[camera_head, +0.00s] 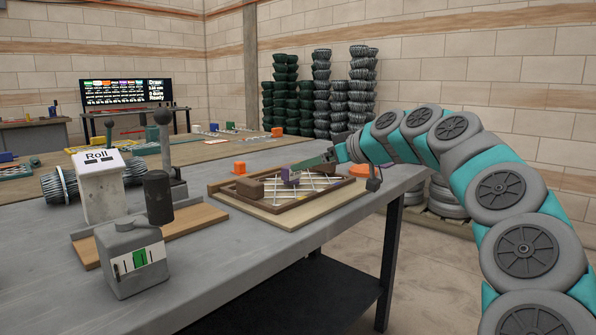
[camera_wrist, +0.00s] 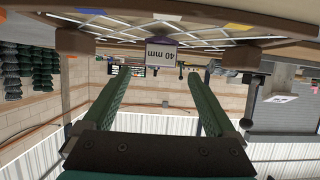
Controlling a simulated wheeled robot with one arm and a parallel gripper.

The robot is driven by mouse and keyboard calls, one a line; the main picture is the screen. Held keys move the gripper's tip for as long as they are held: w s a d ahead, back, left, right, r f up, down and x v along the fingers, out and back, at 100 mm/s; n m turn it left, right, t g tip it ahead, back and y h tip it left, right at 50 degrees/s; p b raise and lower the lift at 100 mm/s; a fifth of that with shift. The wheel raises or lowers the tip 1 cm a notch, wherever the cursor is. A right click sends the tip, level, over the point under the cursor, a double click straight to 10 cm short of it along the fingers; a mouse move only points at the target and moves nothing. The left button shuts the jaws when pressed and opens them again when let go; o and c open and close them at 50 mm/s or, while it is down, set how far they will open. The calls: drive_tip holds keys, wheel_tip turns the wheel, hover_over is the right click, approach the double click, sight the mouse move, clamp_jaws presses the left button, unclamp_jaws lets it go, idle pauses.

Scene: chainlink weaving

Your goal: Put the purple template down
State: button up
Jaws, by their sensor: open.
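The purple template (camera_head: 288,175) sits on the wire mesh inside the wooden frame (camera_head: 268,206), near a brown block. In the wrist view, which looks inverted, the template (camera_wrist: 162,55) shows a pale face marked "40 mm". My gripper (camera_head: 318,162) reaches in from the right, close to the template. In the wrist view its two green fingers (camera_wrist: 163,72) are spread wide. The template lies between and just beyond the fingertips, with a visible gap on both sides, so it is not gripped. The underside of the template is hidden.
Brown blocks (camera_head: 250,188) stand on the frame. An orange block (camera_head: 239,168) is behind it and an orange disc (camera_head: 359,170) is at its right. The "Roll" box (camera_head: 99,185) and a grey device (camera_head: 132,256) stand left. The grey table's front (camera_head: 230,270) is clear.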

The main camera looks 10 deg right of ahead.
drive_tip(key=shift+v, duration=2.25)
drive_tip(key=shift+o, duration=0.4)
